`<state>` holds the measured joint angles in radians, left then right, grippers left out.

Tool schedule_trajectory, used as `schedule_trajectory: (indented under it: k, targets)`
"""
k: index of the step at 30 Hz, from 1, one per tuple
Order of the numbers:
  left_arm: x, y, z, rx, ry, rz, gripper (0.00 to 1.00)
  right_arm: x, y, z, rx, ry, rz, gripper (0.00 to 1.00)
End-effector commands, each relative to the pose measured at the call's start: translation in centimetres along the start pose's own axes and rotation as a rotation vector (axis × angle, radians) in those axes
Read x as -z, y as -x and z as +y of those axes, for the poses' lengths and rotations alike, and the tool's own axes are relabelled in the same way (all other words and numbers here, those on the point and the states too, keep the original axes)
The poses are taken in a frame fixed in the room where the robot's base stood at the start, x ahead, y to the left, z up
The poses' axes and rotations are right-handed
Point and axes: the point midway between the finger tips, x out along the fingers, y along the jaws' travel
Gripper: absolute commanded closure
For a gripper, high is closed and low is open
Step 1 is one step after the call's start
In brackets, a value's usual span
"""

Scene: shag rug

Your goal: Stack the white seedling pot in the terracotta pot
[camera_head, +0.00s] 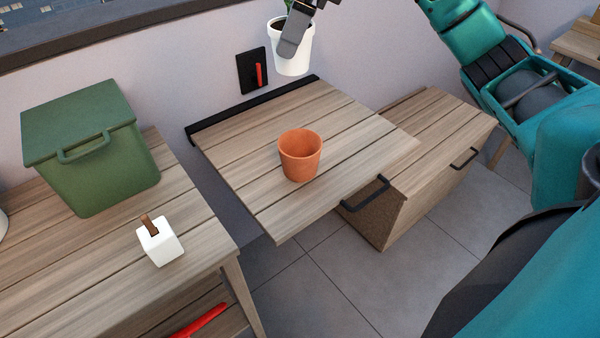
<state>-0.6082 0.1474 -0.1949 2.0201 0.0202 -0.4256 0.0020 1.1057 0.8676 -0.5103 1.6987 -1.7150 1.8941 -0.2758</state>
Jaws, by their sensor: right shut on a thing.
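The white seedling pot (291,62) is held upright in the air at the top middle of the head view. A bit of green and dark content shows at its rim. My right gripper (296,35) is shut on its near wall, and a dark finger covers part of that wall. The terracotta pot (300,156) stands upright on the fold-down wooden table (350,125). Its opening faces up and looks empty. The white pot is above and beyond it in the picture, apart from it. My left gripper is not in view.
A green lidded bin (95,160) and a small white block-like holder (160,243) stand on the left wooden bench (90,270). A black wall plate with a red part (252,72) is behind the table. A wooden chest (440,130) stands to the right. The table around the terracotta pot is clear.

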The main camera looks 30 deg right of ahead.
Motion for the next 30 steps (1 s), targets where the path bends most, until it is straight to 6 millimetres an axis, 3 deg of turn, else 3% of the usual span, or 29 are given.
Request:
schedule_trajectory:
  k: [5,8,21,25,30]
  targets:
    - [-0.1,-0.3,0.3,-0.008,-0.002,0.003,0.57,0.6,1.3,-0.8,0.076,-0.181,0.0,0.58]
    - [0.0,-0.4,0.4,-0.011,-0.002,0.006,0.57,1.0,0.9,-1.0,0.089,-0.22,0.003,0.58]
    - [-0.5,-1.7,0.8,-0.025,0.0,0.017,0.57,5.3,-9.4,-0.9,0.087,-0.227,0.006,0.58]
    - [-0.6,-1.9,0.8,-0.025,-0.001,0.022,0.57,6.2,-11.7,-0.9,0.088,-0.225,0.003,0.58]
    - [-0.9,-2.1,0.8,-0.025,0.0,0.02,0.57,6.7,-12.9,-1.0,0.091,-0.224,0.001,0.58]
